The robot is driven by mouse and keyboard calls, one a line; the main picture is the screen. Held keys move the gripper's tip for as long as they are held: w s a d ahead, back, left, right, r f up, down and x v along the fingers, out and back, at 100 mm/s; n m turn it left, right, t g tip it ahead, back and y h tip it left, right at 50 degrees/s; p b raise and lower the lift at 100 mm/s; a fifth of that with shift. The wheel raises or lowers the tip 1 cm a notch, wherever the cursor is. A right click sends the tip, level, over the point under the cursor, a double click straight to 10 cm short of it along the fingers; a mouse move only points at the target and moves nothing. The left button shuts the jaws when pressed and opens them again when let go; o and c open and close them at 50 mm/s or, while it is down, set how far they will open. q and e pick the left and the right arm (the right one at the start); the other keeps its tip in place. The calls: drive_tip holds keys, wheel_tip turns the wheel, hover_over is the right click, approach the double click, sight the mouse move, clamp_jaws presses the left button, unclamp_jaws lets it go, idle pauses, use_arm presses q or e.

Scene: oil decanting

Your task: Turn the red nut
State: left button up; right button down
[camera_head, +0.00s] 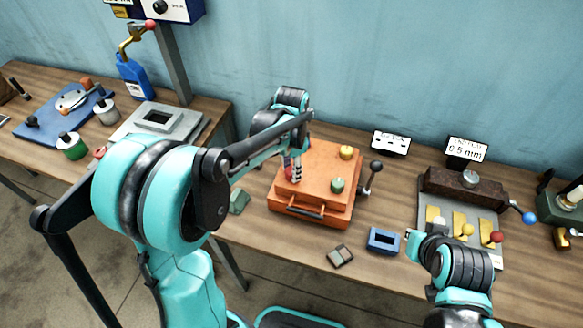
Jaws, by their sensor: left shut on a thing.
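An orange box (315,185) with a front handle stands on the wooden table. A yellow knob (346,152) and a green knob (337,185) sit on its lid. The red nut (288,168) shows as a small red patch at the lid's left side, mostly hidden by my left gripper. My left gripper (295,176) points down at that spot and is shut on the red nut. My right arm is at the lower right, near the front table edge; its gripper (415,246) shows only in part, apart from the box, and its jaws cannot be made out.
A lever with a black ball (375,166) stands right of the box. A blue block (383,240) and a small dark pad (340,256) lie in front. A grey fixture with yellow tabs (460,222) is at the right. A blue oil bottle (135,78) stands at the left.

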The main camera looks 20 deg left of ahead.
sight(291, 170)
idle(0.4)
use_arm(q)
drive_tip(key=o, duration=1.2)
drive_tip(key=shift+c, duration=0.2)
wheel_tip(291, 170, up, 12)
drive_tip(key=s+a+f+n+t+b, duration=0.1)
drive_tip(key=s+f+n+t+b, duration=0.1)
drive_tip(key=s, duration=0.6)
drive_tip(key=s+a+f+n+t+b, duration=0.1)
drive_tip(key=s+f+n+t, duration=0.4)
drive_tip(key=s+f+n, duration=0.1)
drive_tip(key=shift+s+a+f+n+b, duration=0.25)
drive_tip(key=shift+s+f+b, duration=0.2)
drive_tip(key=shift+s, duration=0.45)
